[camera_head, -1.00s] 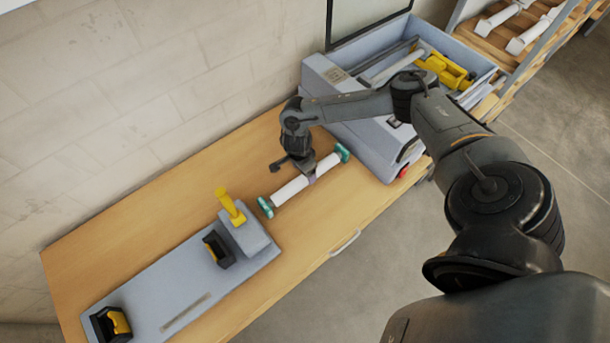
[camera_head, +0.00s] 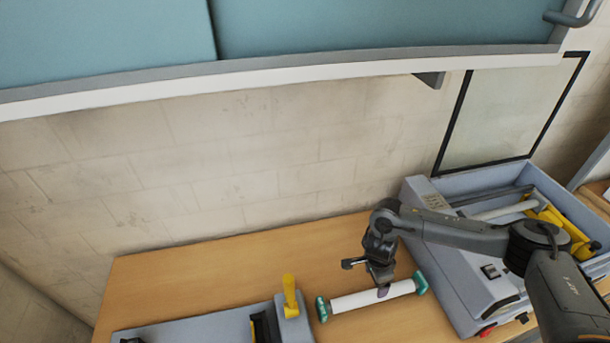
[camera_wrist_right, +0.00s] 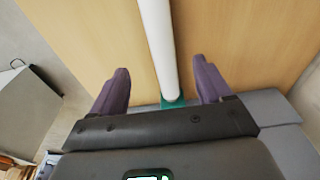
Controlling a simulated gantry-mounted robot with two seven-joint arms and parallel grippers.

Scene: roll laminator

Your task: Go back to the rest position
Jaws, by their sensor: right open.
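A white roll (camera_head: 358,299) with teal ends lies on the wooden table between the grey fixture board and the laminator. In the right wrist view the roll (camera_wrist_right: 158,45) runs between the two spread purple fingers of the gripper (camera_wrist_right: 161,82), with a gap on each side. The gripper is open and holds nothing. I cannot tell exactly how far the fingertips reach down beside the roll. My left gripper is in no view.
The grey laminator (camera_head: 452,280) with its open frame lid (camera_head: 508,110) stands right of the roll. The fixture board with a yellow lever (camera_head: 290,297) is to the left. A teal cabinet (camera_head: 380,25) hangs above. The table behind the roll (camera_head: 220,270) is clear.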

